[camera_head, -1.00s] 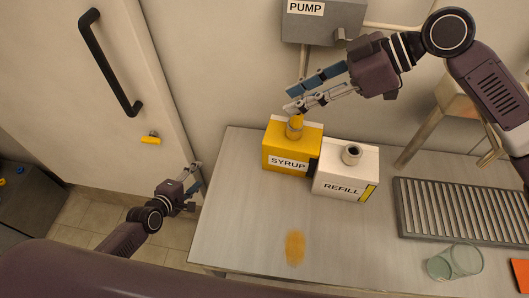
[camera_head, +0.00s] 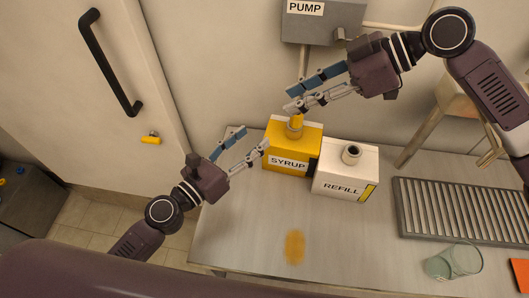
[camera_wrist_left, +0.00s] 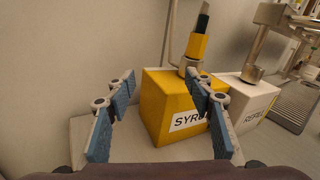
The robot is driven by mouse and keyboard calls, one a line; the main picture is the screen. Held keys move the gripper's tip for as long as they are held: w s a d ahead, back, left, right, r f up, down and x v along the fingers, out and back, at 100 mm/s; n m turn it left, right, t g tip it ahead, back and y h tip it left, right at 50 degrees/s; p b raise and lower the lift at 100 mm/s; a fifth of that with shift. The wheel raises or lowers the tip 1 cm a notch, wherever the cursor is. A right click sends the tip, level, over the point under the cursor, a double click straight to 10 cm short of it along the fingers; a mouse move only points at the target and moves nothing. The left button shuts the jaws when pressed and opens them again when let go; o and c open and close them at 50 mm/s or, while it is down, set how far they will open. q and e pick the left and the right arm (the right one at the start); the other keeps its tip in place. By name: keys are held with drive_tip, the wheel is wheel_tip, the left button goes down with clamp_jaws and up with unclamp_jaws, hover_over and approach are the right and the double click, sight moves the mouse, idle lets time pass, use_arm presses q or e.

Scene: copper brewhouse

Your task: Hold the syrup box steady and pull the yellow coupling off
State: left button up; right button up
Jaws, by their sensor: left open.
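The yellow syrup box (camera_head: 281,160) stands at the table's back left, its label facing forward; it also shows in the left wrist view (camera_wrist_left: 160,100). The yellow coupling (camera_head: 296,123) sits upright on its top neck; in the left wrist view the coupling (camera_wrist_left: 197,46) has a dark upper end. My left gripper (camera_head: 254,137) is open at the box's left side, with one fingertip close to it; I cannot tell if they touch. In the left wrist view one finger overlaps the box. My right gripper (camera_head: 289,99) looks open, just above the coupling, and partly hides its top.
A white refill box (camera_head: 346,171) stands close to the right of the syrup box. A slatted drain grate (camera_head: 460,212) and clear glasses (camera_head: 455,262) are further right. An orange stain (camera_head: 295,247) marks the front table. A pump box (camera_head: 324,20) hangs on the wall.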

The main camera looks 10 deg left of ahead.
sight(288, 134)
use_arm(q)
drive_tip(key=s+d+m+h, duration=0.1)
drive_tip(key=s+d+m, duration=0.2)
drive_tip(key=d, duration=0.2)
drive_tip(key=shift+a+f+x, duration=0.1)
drive_tip(key=shift+f+x, duration=0.1)
drive_tip(key=shift+x, duration=1.7)
drive_tip(key=shift+a+f+x, duration=0.1)
drive_tip(key=shift+f+x, duration=0.1)
drive_tip(key=shift+x, duration=1.65)
drive_tip(key=shift+w, duration=0.1)
clamp_jaws()
use_arm(e)
drive_tip(key=shift+o, duration=0.4)
drive_tip(key=shift+o, duration=0.4)
